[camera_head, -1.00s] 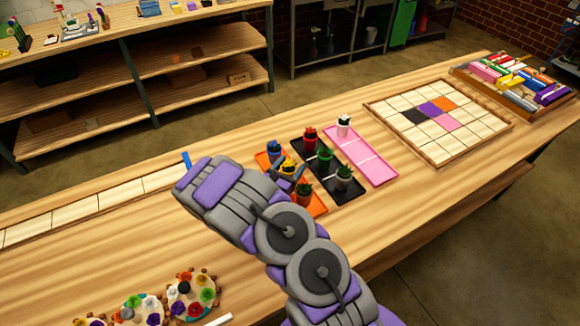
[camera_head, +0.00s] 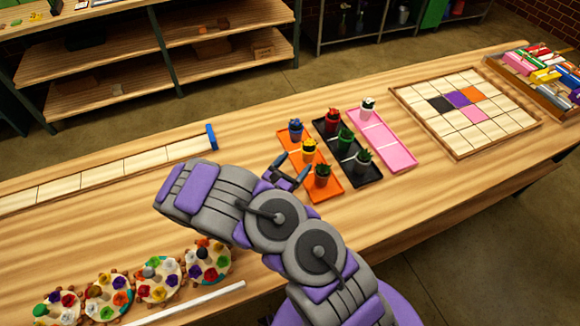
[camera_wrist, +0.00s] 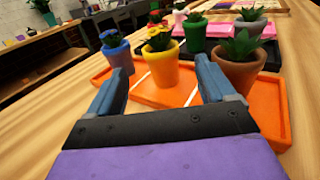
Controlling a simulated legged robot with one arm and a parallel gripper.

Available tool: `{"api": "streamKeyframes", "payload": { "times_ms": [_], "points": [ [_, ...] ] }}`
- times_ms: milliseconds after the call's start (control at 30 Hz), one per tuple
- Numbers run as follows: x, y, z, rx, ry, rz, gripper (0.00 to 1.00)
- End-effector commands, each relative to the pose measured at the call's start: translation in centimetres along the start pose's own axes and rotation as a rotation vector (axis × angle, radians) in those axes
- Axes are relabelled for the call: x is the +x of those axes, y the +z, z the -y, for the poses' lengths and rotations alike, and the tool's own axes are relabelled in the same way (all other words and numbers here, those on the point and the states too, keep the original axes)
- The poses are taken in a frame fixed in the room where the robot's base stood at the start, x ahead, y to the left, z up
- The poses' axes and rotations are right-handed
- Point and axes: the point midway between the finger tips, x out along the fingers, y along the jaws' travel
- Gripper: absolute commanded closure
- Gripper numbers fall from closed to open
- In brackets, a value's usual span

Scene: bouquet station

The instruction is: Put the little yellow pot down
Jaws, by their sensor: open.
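The little yellow pot (camera_head: 309,156) stands upright on the orange tray (camera_head: 318,194), between a blue pot (camera_head: 295,135) and a brown pot (camera_head: 322,180). In the wrist view the yellow pot (camera_wrist: 160,75) holds a green plant with a yellow top and stands on the orange tray (camera_wrist: 272,110), just beyond my fingertips. My gripper (camera_head: 290,171) is open and empty, a little to the lower left of the pot in the head view. In the wrist view my gripper (camera_wrist: 160,72) has its fingers apart, with a gap to the pot.
A black tray (camera_head: 352,172) with red, green and grey pots and a pink tray (camera_head: 388,142) with a white pot lie to the right. A gridded board (camera_head: 483,118) is farther right. Flower-topped round pieces (camera_head: 158,283) stand at lower left.

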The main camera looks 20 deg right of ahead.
Motion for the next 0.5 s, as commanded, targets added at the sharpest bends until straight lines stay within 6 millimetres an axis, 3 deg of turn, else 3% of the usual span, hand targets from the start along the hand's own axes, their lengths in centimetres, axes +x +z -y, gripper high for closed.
{"api": "streamKeyframes", "payload": {
  "times_ms": [200,500],
  "points": [
    [-2.0,0.0,0.1,0.0,-0.001,-0.003,0.17],
    [-2.4,-0.1,0.1,0.0,-0.002,-0.003,0.17]
  ]
}}
